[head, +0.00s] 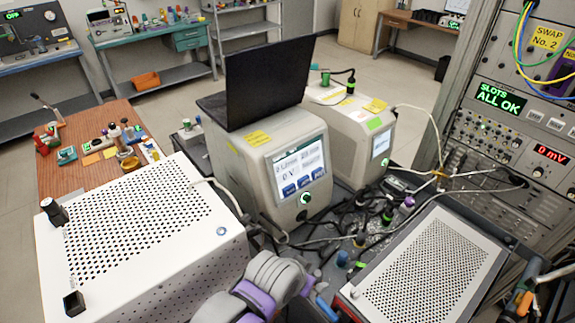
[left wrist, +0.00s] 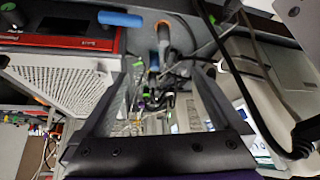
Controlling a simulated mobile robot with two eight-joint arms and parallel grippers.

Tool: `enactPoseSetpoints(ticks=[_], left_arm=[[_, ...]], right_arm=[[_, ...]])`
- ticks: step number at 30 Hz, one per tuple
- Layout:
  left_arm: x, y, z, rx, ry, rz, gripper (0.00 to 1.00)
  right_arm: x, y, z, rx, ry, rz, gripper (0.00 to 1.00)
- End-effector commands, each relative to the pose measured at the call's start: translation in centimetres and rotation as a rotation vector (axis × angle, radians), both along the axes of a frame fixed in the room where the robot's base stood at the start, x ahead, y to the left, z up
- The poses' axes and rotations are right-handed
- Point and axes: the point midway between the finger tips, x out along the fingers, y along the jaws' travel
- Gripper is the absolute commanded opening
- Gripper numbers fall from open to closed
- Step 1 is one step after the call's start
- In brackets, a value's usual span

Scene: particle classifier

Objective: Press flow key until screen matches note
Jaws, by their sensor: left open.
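The classifier (head: 268,160) is a beige box with a lit front screen (head: 299,165) turned to the right. The screen shows small dark readings, a "0 V" line and several blue keys (head: 290,189); I cannot read the key labels. A round knob (head: 305,199) sits below it. A yellow note (head: 257,138) lies on its top; its writing is too small to read. My left arm shows at the bottom middle of the head view, in front of the classifier, with its fingertips hidden. In the left wrist view my left gripper (left wrist: 165,85) is open and empty. My right gripper is not seen.
A black laptop (head: 267,82) stands on the classifier. A second beige box (head: 352,122) with notes stands behind. Perforated boxes stand at left (head: 140,225) and lower right (head: 430,268). Cables and small bottles clutter the cart between them. An instrument rack (head: 480,150) is at right.

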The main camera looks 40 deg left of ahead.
Motion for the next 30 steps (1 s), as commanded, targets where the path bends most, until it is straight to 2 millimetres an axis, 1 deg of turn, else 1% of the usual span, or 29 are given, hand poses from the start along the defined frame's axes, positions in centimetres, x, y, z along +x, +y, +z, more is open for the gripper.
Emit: enactPoseSetpoints(ticks=[1, 2, 3, 8, 9, 11, 15, 17, 30], left_arm=[[0.00, 0.00, 0.00, 0.000, 0.000, 0.000, 0.96], [0.00, 0.00, 0.00, 0.000, 0.000, 0.000, 0.91], [0.00, 0.00, 0.00, 0.000, 0.000, 0.000, 0.84], [0.00, 0.00, 0.00, 0.000, 0.000, 0.000, 0.55], [0.00, 0.00, 0.00, 0.000, 0.000, 0.000, 0.48], [0.00, 0.00, 0.00, 0.000, 0.000, 0.000, 0.37], [0.00, 0.00, 0.00, 0.000, 0.000, 0.000, 0.12], [0.00, 0.00, 0.00, 0.000, 0.000, 0.000, 0.01], [0.00, 0.00, 0.00, 0.000, 0.000, 0.000, 0.00]], right_arm=[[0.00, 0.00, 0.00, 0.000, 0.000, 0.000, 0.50], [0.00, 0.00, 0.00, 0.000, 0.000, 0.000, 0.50], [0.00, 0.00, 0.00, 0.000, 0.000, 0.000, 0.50], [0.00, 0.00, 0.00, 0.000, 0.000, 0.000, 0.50], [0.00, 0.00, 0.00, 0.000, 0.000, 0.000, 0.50], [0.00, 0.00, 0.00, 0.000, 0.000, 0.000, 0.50], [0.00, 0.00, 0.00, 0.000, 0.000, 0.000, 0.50], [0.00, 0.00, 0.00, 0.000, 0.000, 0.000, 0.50], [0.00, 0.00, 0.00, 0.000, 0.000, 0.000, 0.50]])
